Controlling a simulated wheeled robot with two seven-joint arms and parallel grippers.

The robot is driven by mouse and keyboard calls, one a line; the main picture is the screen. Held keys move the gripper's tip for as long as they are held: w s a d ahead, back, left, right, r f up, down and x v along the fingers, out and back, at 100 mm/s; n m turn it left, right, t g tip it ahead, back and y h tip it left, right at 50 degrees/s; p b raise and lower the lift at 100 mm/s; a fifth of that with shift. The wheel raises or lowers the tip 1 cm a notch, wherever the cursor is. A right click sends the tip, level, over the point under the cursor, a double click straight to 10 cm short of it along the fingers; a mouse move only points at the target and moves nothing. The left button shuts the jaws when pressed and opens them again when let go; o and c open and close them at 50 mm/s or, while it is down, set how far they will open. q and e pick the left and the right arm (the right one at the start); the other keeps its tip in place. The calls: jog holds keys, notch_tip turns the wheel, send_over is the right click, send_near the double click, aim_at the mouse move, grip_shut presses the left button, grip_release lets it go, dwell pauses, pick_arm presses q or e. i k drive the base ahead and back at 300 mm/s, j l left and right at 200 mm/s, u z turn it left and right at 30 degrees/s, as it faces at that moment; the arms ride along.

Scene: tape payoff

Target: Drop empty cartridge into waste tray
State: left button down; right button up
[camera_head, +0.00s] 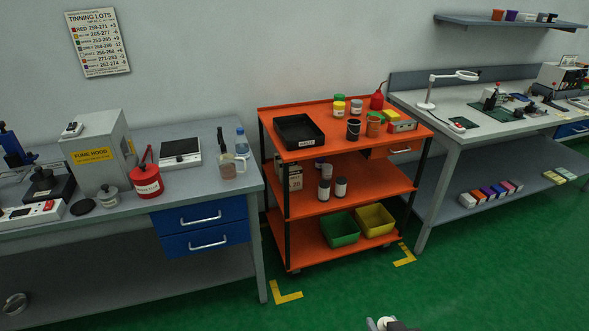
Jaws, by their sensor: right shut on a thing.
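The waste tray (299,131) is a black, shallow tray with a white label on its front. It sits at the left of the top shelf of the orange cart (343,152), and its inside looks empty. My right gripper (386,324) shows only in part at the bottom edge, well below and in front of the cart. It is shut on a small pale thing, probably the empty cartridge; most of it is cut off by the frame, so its shape cannot be told. My left gripper is not in view.
Jars and a red bottle (377,100) stand right of the tray on the cart. A left bench (205,185) with a fume hood (102,150) and a right bench (455,130) flank the cart. Green floor (340,290) in front is clear.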

aim_at(301, 135)
jog(key=i+u, duration=0.1)
jog(key=i, duration=0.65)
jog(key=i+l+u, duration=0.1)
jog(key=i, duration=0.65)
jog(key=l, duration=0.1)
